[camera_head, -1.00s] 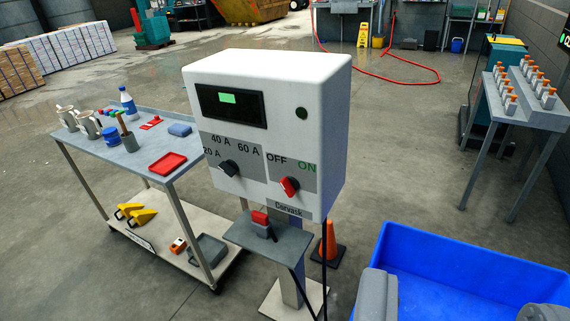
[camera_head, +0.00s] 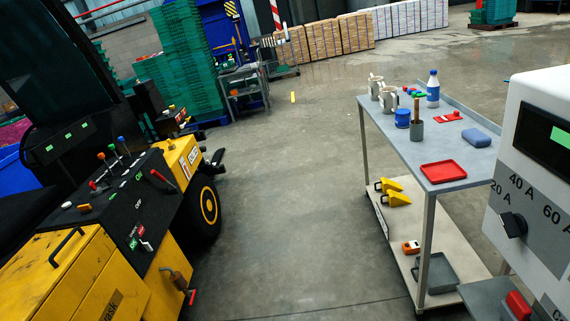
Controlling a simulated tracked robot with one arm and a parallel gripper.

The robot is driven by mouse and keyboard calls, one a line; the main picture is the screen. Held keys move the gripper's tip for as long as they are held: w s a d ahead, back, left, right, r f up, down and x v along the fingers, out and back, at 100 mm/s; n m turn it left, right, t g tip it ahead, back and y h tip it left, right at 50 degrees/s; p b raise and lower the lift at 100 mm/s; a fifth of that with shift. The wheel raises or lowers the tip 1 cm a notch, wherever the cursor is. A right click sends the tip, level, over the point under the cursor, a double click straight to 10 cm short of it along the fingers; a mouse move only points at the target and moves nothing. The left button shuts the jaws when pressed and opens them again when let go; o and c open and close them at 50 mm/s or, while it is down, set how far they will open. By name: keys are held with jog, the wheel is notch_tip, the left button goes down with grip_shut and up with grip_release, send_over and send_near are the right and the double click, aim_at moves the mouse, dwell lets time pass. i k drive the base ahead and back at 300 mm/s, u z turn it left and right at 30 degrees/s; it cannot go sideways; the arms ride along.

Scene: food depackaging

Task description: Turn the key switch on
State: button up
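A yellow vehicle (camera_head: 85,285) stands at the left with a sloping black control panel (camera_head: 122,215). The panel carries ball-topped levers (camera_head: 110,158), a red-handled lever (camera_head: 162,180), a small orange-topped control (camera_head: 85,208) and a small pale control (camera_head: 146,246) beside green and red labels. Small ON/OFF-style lettering shows on it. I cannot tell which control is a key switch. A white control box (camera_head: 530,130) is cut off at the right edge, with a black dial (camera_head: 513,224) marked in amps; its red OFF/ON knob is out of frame. My gripper is not in view.
A two-level trolley (camera_head: 427,198) with mugs, a bottle and a red tray (camera_head: 443,171) stands right of centre. Open floor (camera_head: 290,200) lies between it and the vehicle. Green crates (camera_head: 183,65) and stacked boxes (camera_head: 340,38) stand behind.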

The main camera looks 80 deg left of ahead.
aim_at(99, 190)
jog(key=u, duration=2.3)
jog(key=i, duration=1.65)
jog(key=u, duration=1.65)
jog(key=k, duration=0.45)
jog(key=z, duration=0.05)
